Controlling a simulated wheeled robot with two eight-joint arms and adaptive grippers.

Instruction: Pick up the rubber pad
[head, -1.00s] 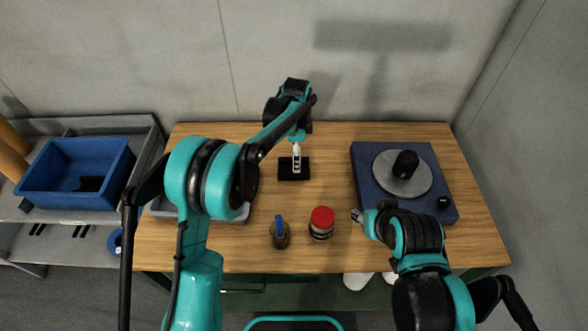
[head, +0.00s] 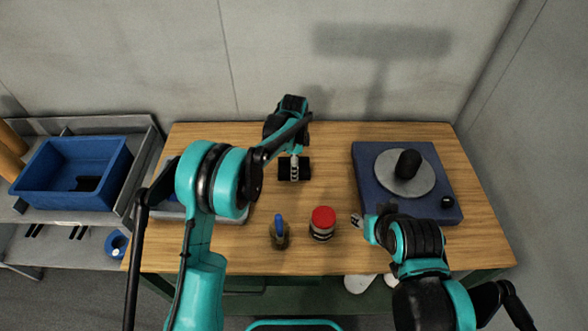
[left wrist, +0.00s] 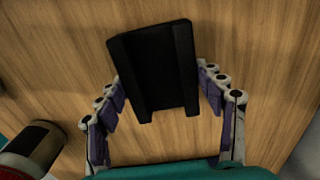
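The rubber pad (head: 304,172) is a small black rectangular block on the wooden table, behind the red-capped jar. In the left wrist view the pad (left wrist: 153,75) shows two raised edges with a channel between them. My left gripper (head: 294,178) is over the pad in the head view. In the left wrist view its fingers (left wrist: 163,90) are open, one on each side of the pad's near end. I cannot tell whether they touch it. My right gripper (head: 357,219) is beside the turntable device, and its fingers are too small to read.
A red-capped jar (head: 322,224) and a blue-topped bottle (head: 280,235) stand near the front of the wooden table (head: 330,145). A blue device with a round grey plate (head: 440,205) is at right. A blue bin (head: 60,200) sits on the left shelf.

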